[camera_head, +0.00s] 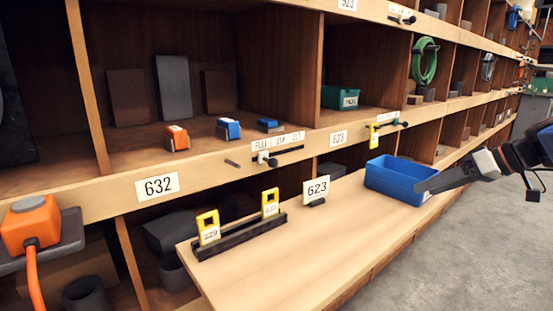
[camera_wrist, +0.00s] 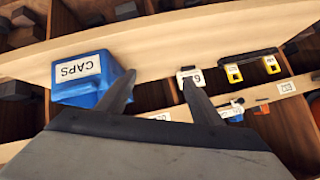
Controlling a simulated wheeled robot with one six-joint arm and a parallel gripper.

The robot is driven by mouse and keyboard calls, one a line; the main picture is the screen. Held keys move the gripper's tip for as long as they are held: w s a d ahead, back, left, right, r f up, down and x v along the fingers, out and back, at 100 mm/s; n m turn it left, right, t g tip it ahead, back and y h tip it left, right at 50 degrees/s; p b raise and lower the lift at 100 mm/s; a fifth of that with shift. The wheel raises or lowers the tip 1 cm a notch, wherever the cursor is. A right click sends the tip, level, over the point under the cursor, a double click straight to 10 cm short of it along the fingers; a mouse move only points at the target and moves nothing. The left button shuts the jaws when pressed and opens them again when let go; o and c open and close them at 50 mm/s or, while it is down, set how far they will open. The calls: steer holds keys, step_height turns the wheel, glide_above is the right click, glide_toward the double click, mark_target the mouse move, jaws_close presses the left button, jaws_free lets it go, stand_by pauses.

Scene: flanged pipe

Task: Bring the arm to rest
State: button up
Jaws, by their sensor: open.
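My gripper (camera_head: 424,184) is at the right of the head view, with its dark fingers pointing left at the right end of a blue bin (camera_head: 392,180). In the wrist view the two fingers of my gripper (camera_wrist: 160,92) are spread apart with nothing between them. The blue bin (camera_wrist: 92,92), labelled CAPS, lies beside the left finger there. In the head view the fingers overlap the bin's right end; I cannot tell whether they touch it.
A wooden shelf board (camera_head: 270,265) juts out, carrying a black rack (camera_head: 238,237) with two yellow tags and a white 623 card (camera_head: 316,188). Shelving compartments (camera_head: 275,60) stand behind. Grey floor (camera_head: 470,240) is clear at the lower right.

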steer(key=s+a+f+m+g+h, duration=0.1)
steer(key=s+a+f+m+h, duration=0.1)
steer(key=s+a+f, duration=0.3)
steer(key=s+a+f+m+h, duration=0.2)
steer(key=s+a+f+h, duration=0.3)
steer(key=s+f, duration=0.8)
steer(key=s, duration=0.3)
steer(key=shift+s+f+g, duration=0.25)
steer(key=shift+s+g, duration=0.15)
steer(key=shift+a, duration=0.1)
stand_by(1.7)
